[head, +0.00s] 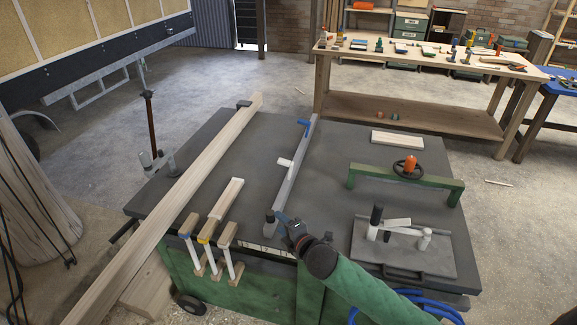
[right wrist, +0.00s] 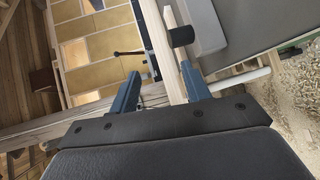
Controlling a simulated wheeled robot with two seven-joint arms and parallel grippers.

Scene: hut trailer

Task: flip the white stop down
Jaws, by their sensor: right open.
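The white stop (head: 284,162) is a small pale block on the long grey fence (head: 294,165), sticking out to the fence's left side about midway along it. My right gripper (head: 284,219) is at the near end of the fence, beside a black knob (head: 270,215), well short of the stop. In the right wrist view its two blue-grey fingers (right wrist: 160,88) are apart with nothing clearly held between them. The black knob (right wrist: 181,36) and the grey fence end (right wrist: 203,28) show just beyond the fingers. I cannot make out the stop there. My left gripper is out of view.
A long wooden beam (head: 170,200) lies along the left of the dark machine table (head: 330,200). Wooden clamps (head: 207,232) stand at the front edge. The table around the stop is clear.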

